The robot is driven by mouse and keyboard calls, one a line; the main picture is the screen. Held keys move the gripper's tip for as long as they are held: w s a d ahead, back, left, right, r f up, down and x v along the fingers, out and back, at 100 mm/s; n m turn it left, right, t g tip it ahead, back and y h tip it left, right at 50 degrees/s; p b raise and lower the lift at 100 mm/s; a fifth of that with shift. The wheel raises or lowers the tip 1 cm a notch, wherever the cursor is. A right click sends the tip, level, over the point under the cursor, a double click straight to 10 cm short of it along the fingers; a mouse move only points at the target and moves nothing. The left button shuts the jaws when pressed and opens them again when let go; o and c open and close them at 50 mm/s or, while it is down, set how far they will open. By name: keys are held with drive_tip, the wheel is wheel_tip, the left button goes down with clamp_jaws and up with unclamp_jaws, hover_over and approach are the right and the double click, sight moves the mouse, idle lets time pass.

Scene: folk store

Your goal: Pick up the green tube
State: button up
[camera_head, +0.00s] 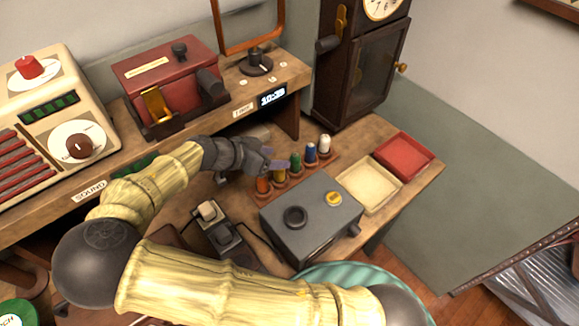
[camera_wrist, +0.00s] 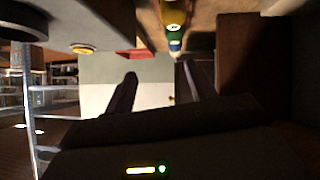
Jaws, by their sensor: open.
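The green tube (camera_head: 295,162) stands upright in the middle of a row of coloured tubes in a wooden rack (camera_head: 330,162), between the yellow tube (camera_head: 280,172) and the blue tube (camera_head: 310,154). My gripper (camera_head: 276,161) is open and empty, just left of the green tube and behind the yellow one, apart from the green tube as far as I can tell. In the wrist view the two dark fingers (camera_wrist: 157,70) are spread. The yellow tube (camera_wrist: 173,12) shows at the top there, with green and blue beyond it partly hidden.
The orange tube (camera_head: 263,185) and white tube (camera_head: 324,144) end the row. A grey box (camera_head: 330,215) stands in front of the rack. A cream tray (camera_head: 369,187) and a red tray (camera_head: 403,157) lie to the right. A raised wooden shelf (camera_head: 285,80) and a clock cabinet (camera_head: 362,75) stand behind.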

drive_tip(key=s+a+t+b, duration=0.1)
drive_tip(key=s+a+t, duration=0.1)
drive_tip(key=a, duration=0.5)
drive_tip(key=shift+s+a+m+b, duration=0.35)
drive_tip(key=shift+s+a+m, duration=0.05)
drive_tip(key=shift+s, duration=0.25)
drive_tip(key=p, duration=0.3)
approach(291, 159)
drive_tip(key=x, duration=0.3)
drive_tip(key=shift+w+d+f, duration=0.15)
drive_tip(key=shift+w+f, duration=0.1)
drive_tip(key=shift+w, duration=0.05)
drive_tip(key=shift+w+d+f, duration=0.1)
drive_tip(key=shift+d+f, duration=0.05)
drive_tip(key=shift+f, duration=0.1)
